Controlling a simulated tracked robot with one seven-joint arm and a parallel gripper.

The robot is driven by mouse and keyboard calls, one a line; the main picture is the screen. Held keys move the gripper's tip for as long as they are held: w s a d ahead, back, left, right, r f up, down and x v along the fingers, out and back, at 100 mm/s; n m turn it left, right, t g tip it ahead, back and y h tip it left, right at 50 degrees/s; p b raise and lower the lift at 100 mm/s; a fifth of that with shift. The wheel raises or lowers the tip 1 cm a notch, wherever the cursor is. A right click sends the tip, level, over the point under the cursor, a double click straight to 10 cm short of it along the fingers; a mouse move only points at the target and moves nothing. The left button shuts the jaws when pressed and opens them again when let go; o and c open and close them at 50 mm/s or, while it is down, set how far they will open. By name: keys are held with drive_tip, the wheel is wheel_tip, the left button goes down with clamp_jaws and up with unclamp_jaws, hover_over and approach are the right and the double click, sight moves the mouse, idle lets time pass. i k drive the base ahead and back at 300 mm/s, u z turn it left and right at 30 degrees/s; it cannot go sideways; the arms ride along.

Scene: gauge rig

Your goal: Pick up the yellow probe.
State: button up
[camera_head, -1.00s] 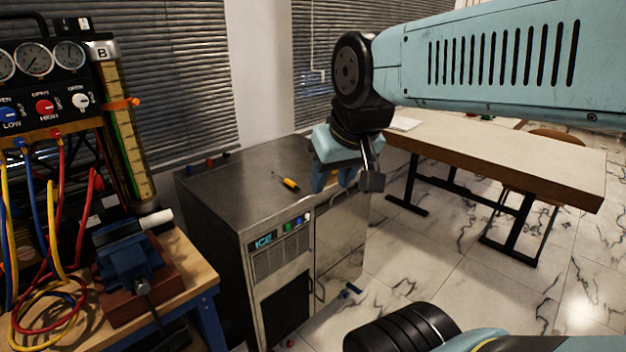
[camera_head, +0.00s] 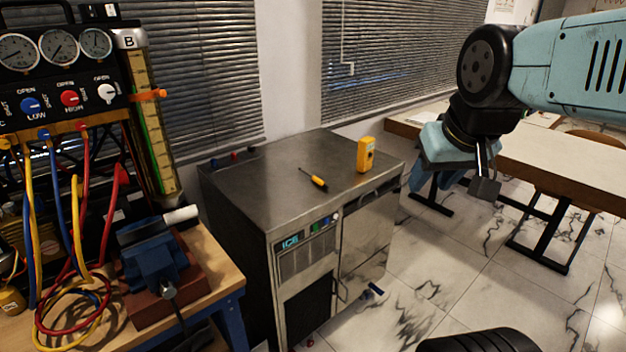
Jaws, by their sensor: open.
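The yellow probe (camera_head: 319,183) lies on the steel top of the ice machine (camera_head: 270,175), with its thin dark tip pointing to the back left. My gripper (camera_head: 447,188) is to the right of the ice machine, higher than its top and clear of the probe. Its jaws are open, with nothing seen between them. A yellow meter-like device (camera_head: 366,154) stands upright on the same top, to the right of the probe and between it and my gripper in the picture.
A workbench (camera_head: 205,262) with a blue vise (camera_head: 150,262), coloured hoses and a gauge panel (camera_head: 60,75) stands at the left. A wooden table (camera_head: 550,165) is at the right. Small red and blue fittings (camera_head: 233,156) sit at the machine's back left edge. Marble floor is open at the right.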

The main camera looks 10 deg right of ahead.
sight(320, 182)
drive_tip(key=z, duration=0.05)
drive_tip(key=i, duration=1)
drive_tip(key=u, duration=0.05)
